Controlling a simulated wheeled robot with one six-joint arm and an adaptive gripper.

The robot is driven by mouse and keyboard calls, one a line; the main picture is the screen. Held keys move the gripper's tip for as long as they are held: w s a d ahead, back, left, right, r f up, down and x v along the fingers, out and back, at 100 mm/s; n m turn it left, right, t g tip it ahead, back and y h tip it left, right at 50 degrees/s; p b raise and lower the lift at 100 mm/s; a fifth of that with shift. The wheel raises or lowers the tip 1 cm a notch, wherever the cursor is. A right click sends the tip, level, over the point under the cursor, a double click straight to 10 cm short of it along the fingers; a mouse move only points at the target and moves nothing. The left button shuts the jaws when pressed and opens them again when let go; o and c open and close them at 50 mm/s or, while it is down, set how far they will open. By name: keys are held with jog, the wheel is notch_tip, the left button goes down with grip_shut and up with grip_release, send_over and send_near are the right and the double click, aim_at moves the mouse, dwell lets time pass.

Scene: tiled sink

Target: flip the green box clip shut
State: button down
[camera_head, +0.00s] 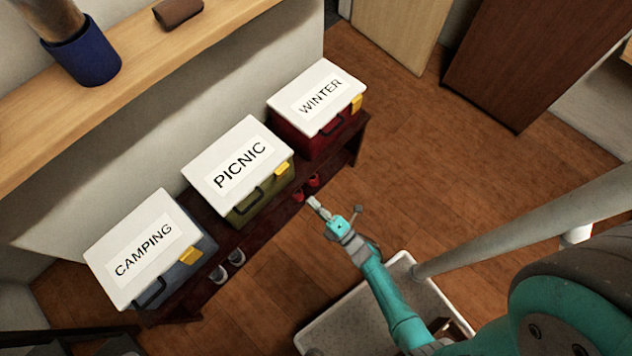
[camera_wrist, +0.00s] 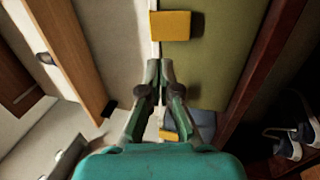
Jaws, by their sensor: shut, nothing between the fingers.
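The green box (camera_head: 262,198) has a white lid (camera_head: 238,163) marked PICNIC and stands in the middle of three boxes on a low dark bench. Its yellow clip (camera_head: 282,168) sits at the lid's front edge, near the right corner. In the wrist view the clip (camera_wrist: 170,26) shows against the green box wall (camera_wrist: 222,60); I cannot tell how far it is swung out. My gripper (camera_head: 312,201) is shut and empty, in front of the box and to the right of the clip. Its fingertips (camera_wrist: 160,66) appear just below the clip in the wrist view, apart from it.
The red WINTER box (camera_head: 310,135) and the blue-grey CAMPING box (camera_head: 205,242) stand either side, each with a yellow clip. Red shoes (camera_head: 306,187) and grey shoes (camera_head: 227,265) sit below. A wooden shelf (camera_head: 150,75) runs above.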

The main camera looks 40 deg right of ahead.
aim_at(283, 173)
jog(key=x, duration=1.1)
jog(key=shift+w+r, duration=0.2)
jog(key=shift+w, duration=0.1)
